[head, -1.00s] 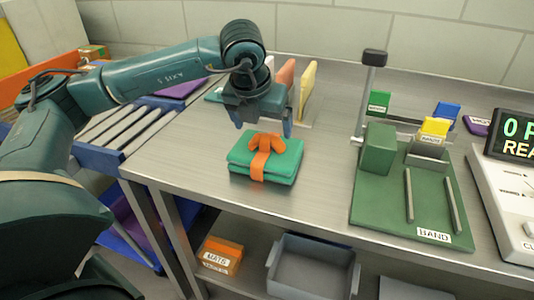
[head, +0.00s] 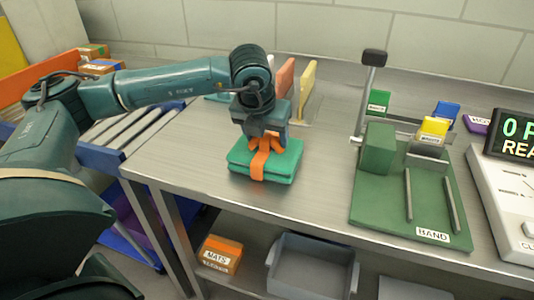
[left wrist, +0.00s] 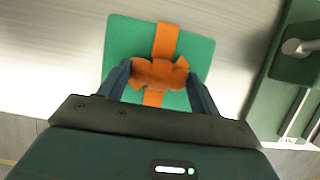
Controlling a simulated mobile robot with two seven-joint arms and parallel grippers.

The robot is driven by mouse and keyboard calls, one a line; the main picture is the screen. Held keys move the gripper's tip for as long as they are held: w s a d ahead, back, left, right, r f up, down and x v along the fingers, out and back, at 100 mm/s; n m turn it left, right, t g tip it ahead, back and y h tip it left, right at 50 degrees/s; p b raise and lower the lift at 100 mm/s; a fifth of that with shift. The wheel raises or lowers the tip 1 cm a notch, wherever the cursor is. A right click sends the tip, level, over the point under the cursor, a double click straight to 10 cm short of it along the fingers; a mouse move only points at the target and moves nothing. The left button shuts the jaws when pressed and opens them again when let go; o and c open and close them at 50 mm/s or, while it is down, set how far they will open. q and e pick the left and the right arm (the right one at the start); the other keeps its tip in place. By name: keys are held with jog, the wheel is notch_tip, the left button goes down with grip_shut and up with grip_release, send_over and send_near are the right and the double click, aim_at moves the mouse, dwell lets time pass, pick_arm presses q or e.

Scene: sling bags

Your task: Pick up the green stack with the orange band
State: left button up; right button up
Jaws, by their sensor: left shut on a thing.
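The green stack (head: 283,165) lies flat on the steel table, with an orange band (head: 259,165) around its middle and a bow on top. My left gripper (head: 264,141) is directly above it, pointing down, and is shut on the orange bow. In the left wrist view the two fingers stand on either side of the bow (left wrist: 158,72), over the green stack (left wrist: 125,40). The stack appears to rest on the table. The gripper partly hides the bow in the head view. My right gripper is not in view.
A green banding fixture (head: 385,210) with posts and a "BAND" label stands to the right. Upright coloured panels (head: 307,85) stand behind the stack. A grey bin (head: 312,268) and an orange box (head: 220,254) sit on the shelf below. The tabletop between stack and fixture is clear.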

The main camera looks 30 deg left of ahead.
pick_arm(q)
jog(key=c, duration=0.9)
jog(key=shift+r, duration=0.15)
